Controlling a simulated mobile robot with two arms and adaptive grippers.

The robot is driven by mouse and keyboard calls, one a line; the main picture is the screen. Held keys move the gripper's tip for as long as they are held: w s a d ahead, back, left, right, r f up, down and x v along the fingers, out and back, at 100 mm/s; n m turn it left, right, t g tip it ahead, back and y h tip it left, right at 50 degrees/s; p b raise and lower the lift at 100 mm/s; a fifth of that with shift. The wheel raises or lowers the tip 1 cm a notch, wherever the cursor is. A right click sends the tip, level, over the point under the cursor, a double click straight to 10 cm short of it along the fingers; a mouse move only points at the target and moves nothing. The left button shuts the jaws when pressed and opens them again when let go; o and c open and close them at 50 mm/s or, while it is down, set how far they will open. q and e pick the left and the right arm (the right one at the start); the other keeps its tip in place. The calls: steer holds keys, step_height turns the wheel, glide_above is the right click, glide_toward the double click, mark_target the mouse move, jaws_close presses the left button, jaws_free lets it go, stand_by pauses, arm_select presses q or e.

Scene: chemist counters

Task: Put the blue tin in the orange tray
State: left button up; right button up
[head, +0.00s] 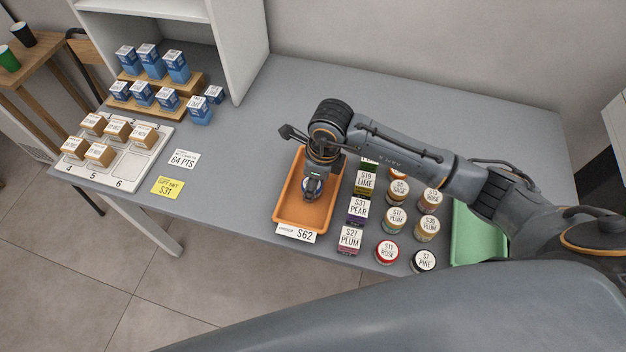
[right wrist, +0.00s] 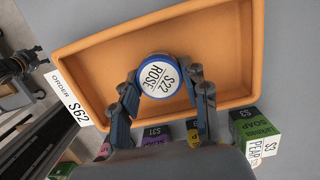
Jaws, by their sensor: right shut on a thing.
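The blue tin (right wrist: 157,77) has a white lid label reading S22 ROSE and a blue rim. In the right wrist view it sits between the fingers of my right gripper (right wrist: 161,92), which is shut on it. The orange tray (right wrist: 85,57) lies beneath, and the tin is over or inside its floor; I cannot tell whether it touches. In the head view my right gripper (head: 312,190) points down inside the outline of the orange tray (head: 288,219), and the arm hides most of the tin.
Several labelled soap boxes (head: 350,240) and round tins (head: 388,251) stand close to the tray's right. A green tray (head: 470,236) is farther right. Blue boxes (head: 178,66) and a numbered board (head: 128,168) are at the left. The counter behind the tray is clear.

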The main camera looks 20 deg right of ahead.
mark_target(321, 186)
steer(key=shift+f, duration=0.2)
steer(key=o, duration=1.1)
steer(key=shift+o, duration=0.2)
steer(key=shift+r, duration=0.45)
step_height(321, 186, up, 11)
steer(key=s+d+b, duration=0.1)
steer(key=b, duration=0.1)
steer(key=shift+d+r, duration=0.2)
steer(key=shift+d, duration=0.05)
